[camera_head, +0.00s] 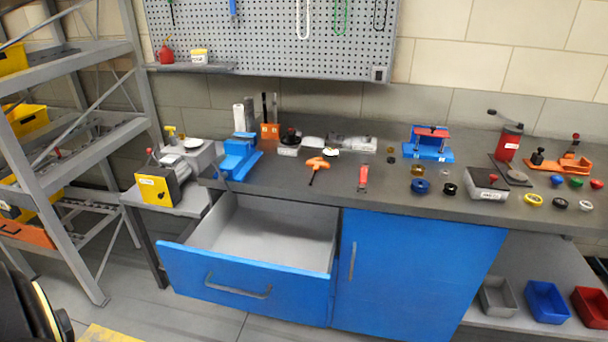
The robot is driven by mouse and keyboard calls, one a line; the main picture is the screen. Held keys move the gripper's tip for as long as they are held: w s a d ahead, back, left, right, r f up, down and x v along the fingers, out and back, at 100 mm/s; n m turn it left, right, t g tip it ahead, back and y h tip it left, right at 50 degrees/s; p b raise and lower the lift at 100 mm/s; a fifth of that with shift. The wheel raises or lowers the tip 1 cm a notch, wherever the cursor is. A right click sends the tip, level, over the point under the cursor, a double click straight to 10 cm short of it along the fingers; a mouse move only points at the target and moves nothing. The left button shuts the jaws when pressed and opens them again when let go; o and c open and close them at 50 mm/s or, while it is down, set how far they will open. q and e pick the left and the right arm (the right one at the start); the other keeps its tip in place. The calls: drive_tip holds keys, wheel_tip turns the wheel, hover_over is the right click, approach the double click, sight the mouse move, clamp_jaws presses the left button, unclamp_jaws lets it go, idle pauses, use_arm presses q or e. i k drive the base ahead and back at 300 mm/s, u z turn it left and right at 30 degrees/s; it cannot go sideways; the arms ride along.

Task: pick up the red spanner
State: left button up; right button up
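A slim red tool, which looks like the red spanner (363,180), lies on the dark worktop (400,192) near its front edge, right of the open drawer. It points roughly from front to back and has a pale patch on it. It is too small for its exact shape to be clear. An orange-handled tool (317,164) lies to its left, apart from it. Neither of my grippers is in view, and nothing touches the red tool.
The blue drawer (250,290) stands open and empty, jutting out below the worktop. A blue vise (238,157) stands at the bench's left end. A blue-and-red fixture (429,143) and several small coloured knobs lie to the right. The worktop around the red tool is fairly clear.

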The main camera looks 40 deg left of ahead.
sight(363, 180)
drive_tip(key=u, duration=1)
drive_tip(key=k, duration=0.2)
